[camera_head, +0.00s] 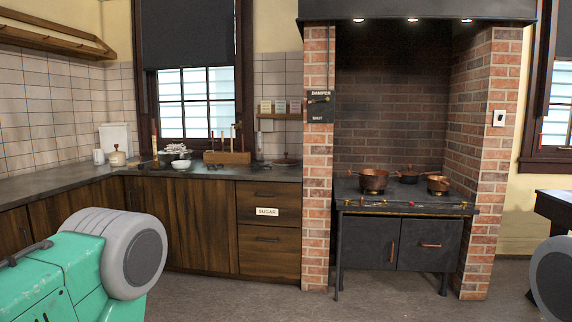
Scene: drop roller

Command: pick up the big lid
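I cannot clearly make out a big lid. A small dark, flat shape with a raised middle (286,161) lies on the counter left of the brick stove alcove; it is too small to tell whether it is a lid. Copper pots (373,180) and (438,184) and a dark pan (407,177) stand on the stove, and no separate lid can be made out there. Only upper parts of my arms show at the lower left and right edges. Neither gripper is in view.
The dark counter (205,171) runs along the left and back walls, holding a cream pot (117,157), a wooden block (227,157) and a white bowl (181,164). The black stove (400,207) stands between brick pillars. A dark table edge (556,198) is at right. The floor ahead is clear.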

